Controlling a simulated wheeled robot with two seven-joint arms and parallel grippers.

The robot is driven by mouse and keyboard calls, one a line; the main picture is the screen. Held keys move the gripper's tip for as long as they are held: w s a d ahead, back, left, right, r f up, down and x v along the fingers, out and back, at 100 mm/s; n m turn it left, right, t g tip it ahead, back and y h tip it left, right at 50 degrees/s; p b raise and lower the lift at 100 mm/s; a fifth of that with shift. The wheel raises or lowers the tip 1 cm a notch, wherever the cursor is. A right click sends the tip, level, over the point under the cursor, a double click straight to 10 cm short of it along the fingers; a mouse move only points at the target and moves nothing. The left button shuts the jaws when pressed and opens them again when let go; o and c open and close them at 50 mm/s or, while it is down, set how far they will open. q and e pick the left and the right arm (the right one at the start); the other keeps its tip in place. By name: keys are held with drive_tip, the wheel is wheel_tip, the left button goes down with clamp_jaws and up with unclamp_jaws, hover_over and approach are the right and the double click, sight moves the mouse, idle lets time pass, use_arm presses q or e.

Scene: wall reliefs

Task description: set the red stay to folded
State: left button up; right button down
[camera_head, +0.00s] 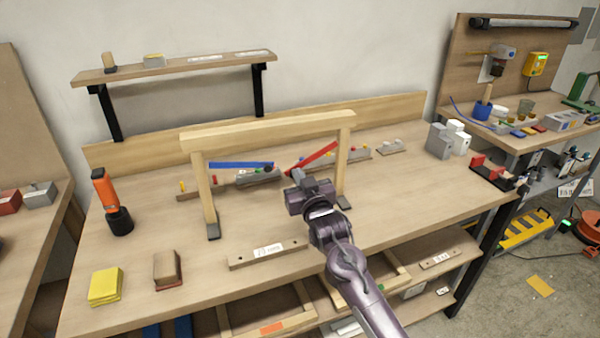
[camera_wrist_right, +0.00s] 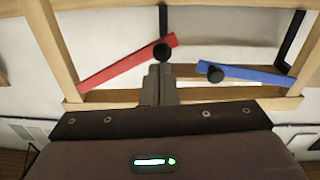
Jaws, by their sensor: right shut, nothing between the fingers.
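The red stay (camera_head: 313,157) is a flat bar on the wooden frame (camera_head: 267,129). It slopes down leftward from near the frame's right post in the head view. The red stay also shows in the right wrist view (camera_wrist_right: 122,64), with a black knob (camera_wrist_right: 162,53) near its free end. My right gripper (camera_head: 296,177) is shut and empty, its fingertips (camera_wrist_right: 160,72) close to that knob. I cannot tell whether they touch it. In the head view the gripper hides part of the stay's lower end. My left gripper is not in view.
A blue stay (camera_head: 240,165) with its own black knob (camera_wrist_right: 215,74) lies nearly level from the left post. Behind the frame sits a grey block (camera_head: 257,178). An orange-and-black tool (camera_head: 113,205) and a yellow block (camera_head: 105,287) stand left on the bench.

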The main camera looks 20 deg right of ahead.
drive_tip(key=d+f+n, duration=0.3)
drive_tip(key=f+n, duration=0.1)
drive_tip(key=n, duration=0.1)
drive_tip(key=d+f+n+b, duration=0.1)
drive_tip(key=d+f+n, duration=0.1)
drive_tip(key=n, duration=0.1)
drive_tip(key=shift+w+d+f, duration=0.1)
drive_tip(key=shift+d+f, duration=0.25)
drive_tip(key=shift+d+f+n, duration=0.3)
drive_tip(key=shift+d+n, duration=0.45)
drive_tip(key=shift+n, duration=0.25)
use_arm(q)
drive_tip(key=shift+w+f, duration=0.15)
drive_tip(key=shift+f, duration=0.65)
use_arm(e)
drive_tip(key=shift+d+f+n, duration=0.2)
drive_tip(key=shift+d+n, duration=0.45)
drive_tip(key=shift+n, duration=0.05)
drive_tip(key=shift+d, duration=0.1)
